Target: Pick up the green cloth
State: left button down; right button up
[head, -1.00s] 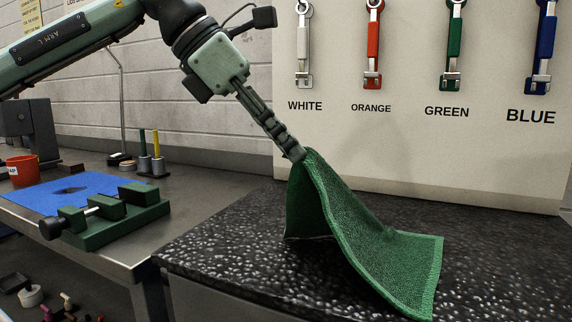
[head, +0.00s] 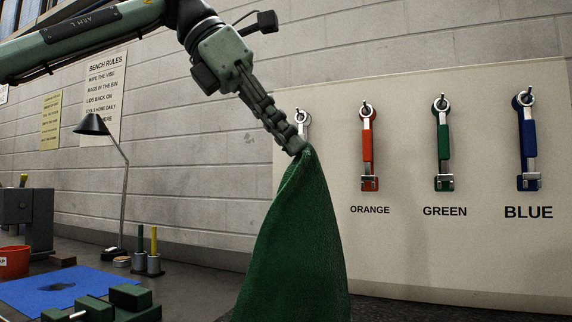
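The green cloth (head: 297,245) hangs down from my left gripper (head: 296,146), pinched at its top corner between the fingertips. The cloth's lower end runs out of the bottom of the head view, so I cannot tell whether it touches the surface below. My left gripper is shut on the cloth, in front of the wall and the pale panel. My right gripper is not in view.
A pale panel (head: 420,255) holds hanging handles: orange (head: 367,145), green (head: 443,145) and blue (head: 528,145). A bench at left carries a lamp (head: 93,125), a blue mat (head: 50,290), a green vise (head: 130,297) and a red cup (head: 13,262).

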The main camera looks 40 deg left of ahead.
pick_arm(q)
notch_tip(320, 180, up, 7)
